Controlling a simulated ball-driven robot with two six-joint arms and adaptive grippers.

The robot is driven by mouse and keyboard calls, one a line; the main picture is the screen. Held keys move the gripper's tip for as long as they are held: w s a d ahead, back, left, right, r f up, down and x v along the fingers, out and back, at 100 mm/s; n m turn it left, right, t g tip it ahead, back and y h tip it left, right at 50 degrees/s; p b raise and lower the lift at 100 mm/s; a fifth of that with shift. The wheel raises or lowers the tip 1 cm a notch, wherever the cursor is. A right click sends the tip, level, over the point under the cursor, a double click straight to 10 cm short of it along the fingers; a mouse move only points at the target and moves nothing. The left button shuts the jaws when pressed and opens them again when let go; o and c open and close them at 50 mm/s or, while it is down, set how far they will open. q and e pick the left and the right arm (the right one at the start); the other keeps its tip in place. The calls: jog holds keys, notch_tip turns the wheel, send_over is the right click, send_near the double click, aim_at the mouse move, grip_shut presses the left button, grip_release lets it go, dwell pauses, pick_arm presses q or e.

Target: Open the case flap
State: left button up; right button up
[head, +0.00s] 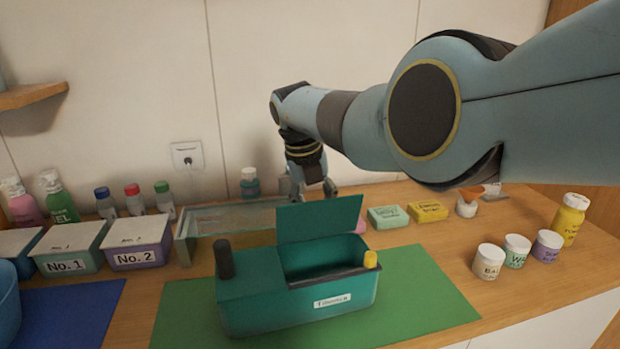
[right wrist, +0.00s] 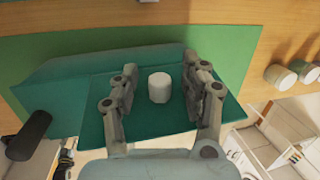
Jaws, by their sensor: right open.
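The teal case (head: 300,300) stands on a green mat in the head view. Its flap (head: 320,218) is raised, standing roughly upright and showing the dark inside of the right compartment. In the right wrist view the flap (right wrist: 90,125) shows from its other side, with a white cylindrical knob (right wrist: 159,87) on it. My right gripper (right wrist: 163,75) is open, its fingers on either side of the knob with gaps visible. In the head view the right gripper (head: 318,189) is behind the flap, partly hidden. My left gripper is not in view.
Lidded boxes (head: 70,262) stand left, soaps (head: 388,216) and jars (head: 488,262) right. The green mat (head: 430,300) is clear right of the case.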

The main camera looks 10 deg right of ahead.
jog(key=v, duration=1.1)
jog(key=shift+d, duration=0.1)
